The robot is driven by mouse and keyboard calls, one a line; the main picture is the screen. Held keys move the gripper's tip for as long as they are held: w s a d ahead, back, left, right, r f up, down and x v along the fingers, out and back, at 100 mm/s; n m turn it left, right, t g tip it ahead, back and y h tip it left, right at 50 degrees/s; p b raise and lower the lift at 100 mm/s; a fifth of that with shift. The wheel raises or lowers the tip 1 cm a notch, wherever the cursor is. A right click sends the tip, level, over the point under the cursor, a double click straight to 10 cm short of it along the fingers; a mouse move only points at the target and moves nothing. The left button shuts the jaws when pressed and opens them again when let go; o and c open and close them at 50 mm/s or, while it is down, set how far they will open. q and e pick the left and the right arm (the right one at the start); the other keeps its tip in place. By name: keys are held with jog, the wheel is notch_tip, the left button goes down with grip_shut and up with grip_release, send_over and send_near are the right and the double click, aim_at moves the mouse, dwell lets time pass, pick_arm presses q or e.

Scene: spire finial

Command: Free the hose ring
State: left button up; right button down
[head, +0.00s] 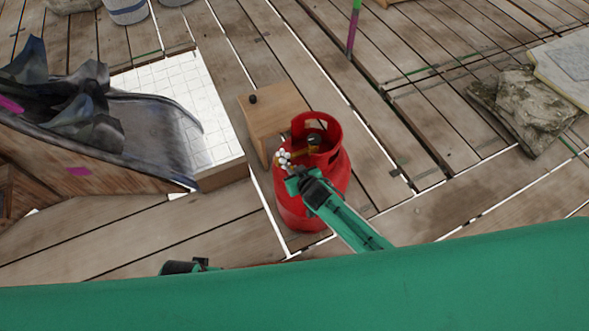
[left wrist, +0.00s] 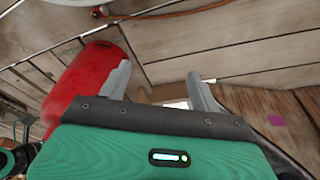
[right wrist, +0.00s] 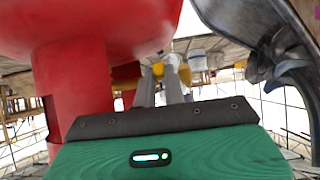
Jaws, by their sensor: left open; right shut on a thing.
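A red gas cylinder (head: 312,190) stands upright on the planks, with a dark valve (head: 314,141) inside its collar. A brass stem (head: 300,153) runs left from the valve to a white lobed piece, perhaps the hose ring (head: 284,158). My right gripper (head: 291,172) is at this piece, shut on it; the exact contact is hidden. In the right wrist view its fingers (right wrist: 159,88) are close together beside the red cylinder (right wrist: 90,75), with something yellow beyond. My left gripper (head: 207,265) is low at the left. Its fingers (left wrist: 162,88) are apart and empty.
A wooden box (head: 272,115) with a black knob stands behind the cylinder. Planks right of the cylinder are mostly clear.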

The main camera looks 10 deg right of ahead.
pick_arm(q)
jog(key=shift+s+f, duration=0.1)
jog(key=shift+f, duration=0.35)
pick_arm(e)
jog(key=shift+r, duration=0.1)
jog(key=c, duration=1.5)
grip_release()
jog(key=shift+s, duration=0.1)
pick_arm(q)
notch_tip(320, 180, down, 6)
jog(key=s+p, duration=0.1)
jog(key=p, duration=0.1)
jog(key=shift+a+p, duration=0.2)
jog(key=shift+p, duration=0.1)
pick_arm(e)
jog(key=v, duration=1.3)
jog(key=shift+s+d+r, duration=0.1)
jog(key=shift+s+r, duration=0.05)
jog(key=shift+r, duration=0.1)
pick_arm(q)
jog(key=shift+s, duration=0.1)
